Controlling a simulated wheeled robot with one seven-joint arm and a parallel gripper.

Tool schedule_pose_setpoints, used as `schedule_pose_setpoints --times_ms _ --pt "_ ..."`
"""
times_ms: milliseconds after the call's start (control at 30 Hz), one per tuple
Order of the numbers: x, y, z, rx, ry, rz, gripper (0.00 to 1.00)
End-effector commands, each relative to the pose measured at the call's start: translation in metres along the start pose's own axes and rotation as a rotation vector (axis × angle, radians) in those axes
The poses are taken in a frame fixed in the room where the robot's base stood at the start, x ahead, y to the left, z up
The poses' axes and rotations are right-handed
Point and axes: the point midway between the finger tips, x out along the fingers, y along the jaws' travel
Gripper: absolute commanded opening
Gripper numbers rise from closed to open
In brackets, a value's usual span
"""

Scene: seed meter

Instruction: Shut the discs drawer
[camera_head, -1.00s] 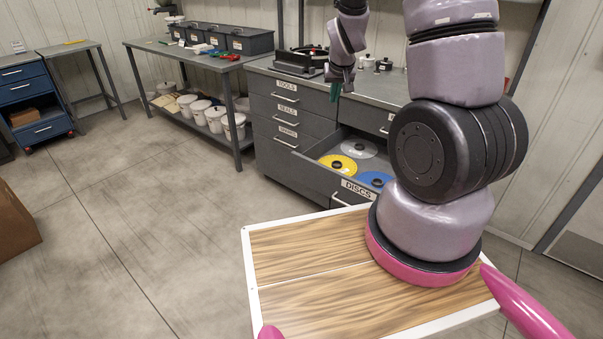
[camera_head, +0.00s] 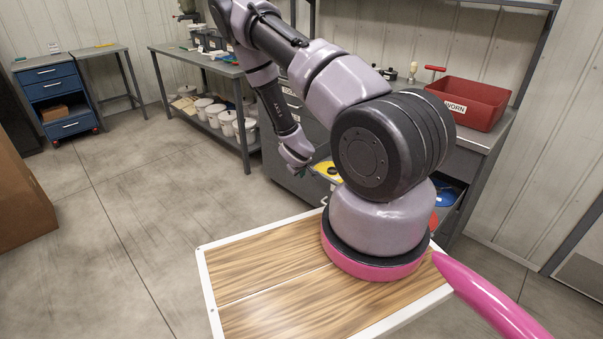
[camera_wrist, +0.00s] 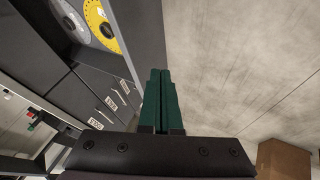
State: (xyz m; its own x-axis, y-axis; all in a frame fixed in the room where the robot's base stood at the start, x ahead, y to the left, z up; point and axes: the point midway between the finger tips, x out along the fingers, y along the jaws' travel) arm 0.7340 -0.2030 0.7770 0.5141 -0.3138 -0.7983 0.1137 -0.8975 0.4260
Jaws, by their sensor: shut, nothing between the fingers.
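The discs drawer (camera_wrist: 136,32) stands open; in the wrist view its dark grey wall runs along the upper left, with a yellow disc (camera_wrist: 101,26) and a grey disc (camera_wrist: 70,18) inside. In the head view my arm hides most of the drawer. Part of the yellow disc (camera_head: 326,169) shows left of the arm, and a blue disc (camera_head: 447,193) shows right of it. My gripper (camera_wrist: 160,73) is shut and empty, its green fingers close beside the drawer's near corner. I cannot tell if they touch it. My gripper (camera_head: 300,170) is low beside the drawer in the head view.
Other labelled drawers (camera_wrist: 110,102) are shut. A red bin (camera_head: 467,103) stands on the bench top at right. A side bench (camera_head: 205,62) with white buckets below stands at left. A cardboard box (camera_head: 22,190) sits at far left. The floor (camera_head: 140,220) between is clear.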

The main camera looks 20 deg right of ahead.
Motion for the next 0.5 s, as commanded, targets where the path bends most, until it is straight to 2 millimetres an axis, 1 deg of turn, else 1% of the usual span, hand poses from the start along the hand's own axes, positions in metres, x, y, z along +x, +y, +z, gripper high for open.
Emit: schedule_pose_setpoints --times_ms 33,300,333,400,500 --pt "0.012 0.0 0.001 0.0 -0.001 0.0 0.0" --pt "0.07 0.0 0.001 0.0 0.0 0.0 0.0" --pt "0.075 0.0 0.001 0.0 -0.001 0.0 0.0" --pt "0.08 0.013 0.0 0.004 -0.001 0.002 0.0" --pt "0.086 0.024 0.0 0.003 0.0 0.001 0.0"
